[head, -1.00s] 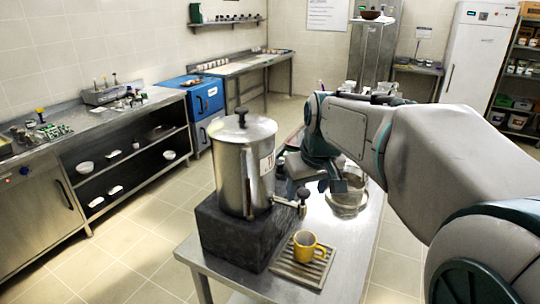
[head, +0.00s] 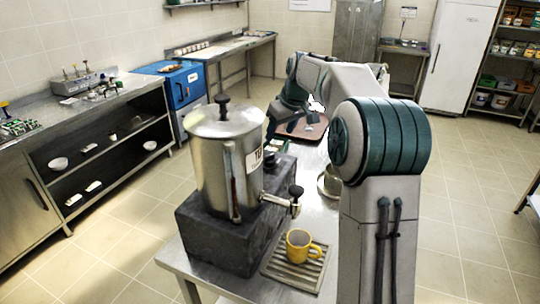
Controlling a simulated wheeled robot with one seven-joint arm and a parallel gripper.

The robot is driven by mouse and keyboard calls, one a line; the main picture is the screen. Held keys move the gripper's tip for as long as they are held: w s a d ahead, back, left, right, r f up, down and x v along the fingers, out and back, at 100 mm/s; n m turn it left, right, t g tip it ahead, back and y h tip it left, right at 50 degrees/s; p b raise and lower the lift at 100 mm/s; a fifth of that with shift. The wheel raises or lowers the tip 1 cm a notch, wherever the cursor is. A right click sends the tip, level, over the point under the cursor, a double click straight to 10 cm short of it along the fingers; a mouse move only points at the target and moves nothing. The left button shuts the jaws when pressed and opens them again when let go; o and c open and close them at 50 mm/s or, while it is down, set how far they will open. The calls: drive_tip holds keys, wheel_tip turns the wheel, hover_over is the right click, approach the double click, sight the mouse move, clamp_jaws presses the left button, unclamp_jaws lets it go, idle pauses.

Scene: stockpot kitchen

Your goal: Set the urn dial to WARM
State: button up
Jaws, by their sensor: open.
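The steel urn (head: 226,165) stands upright on a dark block (head: 222,236) at the left side of the steel table (head: 190,266). It has a black lid knob, a sight tube, a partly seen label and a tap (head: 285,201) with a black handle on its right side. I cannot make out the dial or its setting; the side of the urn away from me is hidden. My gripper (head: 274,128) is open, behind and right of the urn, with its fingers small and partly hidden. I cannot tell whether it touches anything.
A yellow mug (head: 299,243) stands on a slatted drip tray (head: 292,268) below the tap. A brown tray (head: 303,127) lies farther back, and a steel pan (head: 325,184) is partly behind my arm. Open floor lies left of the table.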

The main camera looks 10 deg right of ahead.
sight(271, 157)
drive_tip(key=p+x, duration=0.2)
drive_tip(key=x, duration=1)
drive_tip(key=shift+a+f, duration=0.15)
drive_tip(key=shift+f, duration=0.25)
drive_tip(key=c, duration=1)
